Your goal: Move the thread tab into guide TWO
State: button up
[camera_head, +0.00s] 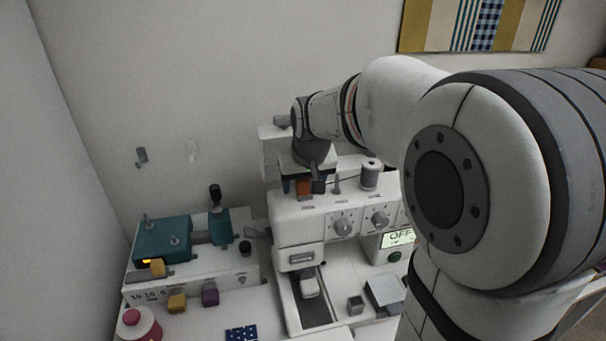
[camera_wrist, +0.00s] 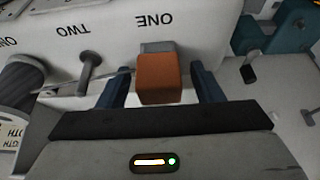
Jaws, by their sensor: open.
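The thread tab is an orange block (camera_wrist: 160,80) at the guide marked ONE, near the middle of the wrist view. It also shows in the head view (camera_head: 304,189) below my gripper. My gripper (camera_wrist: 158,72) has its two blue fingers apart, one on each side of the tab. The guide marked TWO has a grey post (camera_wrist: 90,62) just left of the tab in the wrist view. A thin thread-like line runs from the tab past this post.
A thread spool (camera_head: 370,174) stands right of the guides on the white sewing machine (camera_head: 297,228), above its dials. The machine's display (camera_head: 398,238) reads OFF. A teal device (camera_head: 163,240) stands at left, with yellow and purple blocks nearby.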

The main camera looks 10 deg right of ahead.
jog(key=shift+c, duration=0.4)
jog(key=c, duration=1.1)
